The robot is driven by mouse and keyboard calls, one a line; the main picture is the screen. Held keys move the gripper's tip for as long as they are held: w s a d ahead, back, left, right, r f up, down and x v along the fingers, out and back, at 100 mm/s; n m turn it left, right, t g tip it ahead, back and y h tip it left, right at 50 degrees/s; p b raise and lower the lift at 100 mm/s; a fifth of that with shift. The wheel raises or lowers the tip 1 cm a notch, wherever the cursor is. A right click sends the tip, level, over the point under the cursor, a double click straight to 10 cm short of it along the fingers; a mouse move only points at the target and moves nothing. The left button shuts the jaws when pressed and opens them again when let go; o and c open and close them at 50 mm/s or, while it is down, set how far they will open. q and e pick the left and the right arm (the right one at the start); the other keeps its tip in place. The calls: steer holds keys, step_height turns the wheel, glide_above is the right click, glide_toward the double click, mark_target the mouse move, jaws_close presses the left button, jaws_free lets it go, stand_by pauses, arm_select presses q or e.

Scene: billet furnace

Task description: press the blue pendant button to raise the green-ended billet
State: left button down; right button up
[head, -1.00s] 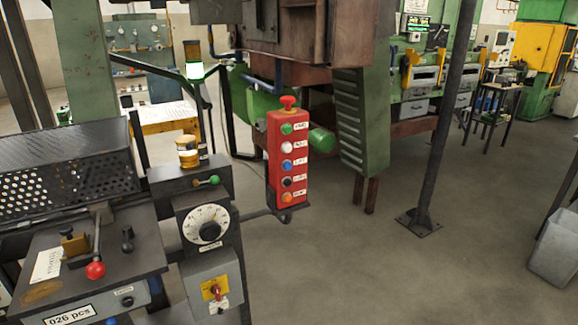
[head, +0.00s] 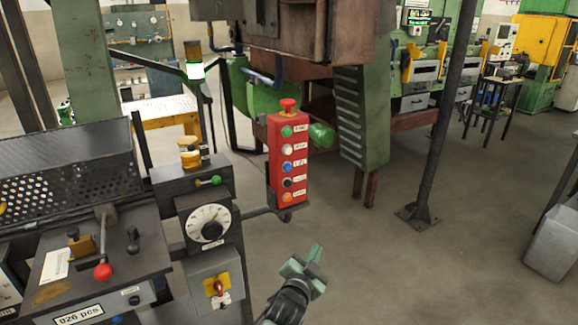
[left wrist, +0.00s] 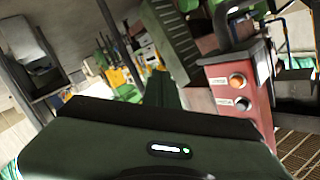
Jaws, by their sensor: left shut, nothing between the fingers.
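The red pendant box (head: 275,165) hangs upright on a bracket in the middle of the head view. It has a red mushroom knob on top and a column of buttons: green, white, blue, black and orange. The blue button (head: 287,166) is the middle one and is uncovered. My left gripper (head: 313,264) is shut and empty, below and slightly right of the pendant, apart from it. In the left wrist view the pendant (left wrist: 258,75) shows at the right with its orange and black buttons; the blue one is not seen. I cannot identify the green-ended billet. My right gripper is out of view.
A control post with a dial (head: 208,224) and a bench with a red-knobbed lever (head: 103,271) stand left of the pendant. A dark pole (head: 437,130) and grey bin (head: 553,245) stand to the right. The floor between is clear.

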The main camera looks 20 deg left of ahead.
arm_select(q)
step_height(320, 180, up, 18)
steer(key=w+a+t+y, duration=0.1)
steer(key=a+t, duration=0.1)
steer(key=t, duration=0.1)
steer(key=shift+w+a+r+y+p, duration=0.15)
steer(key=shift+w+y+p, duration=0.1)
steer(key=shift+y+p, duration=0.15)
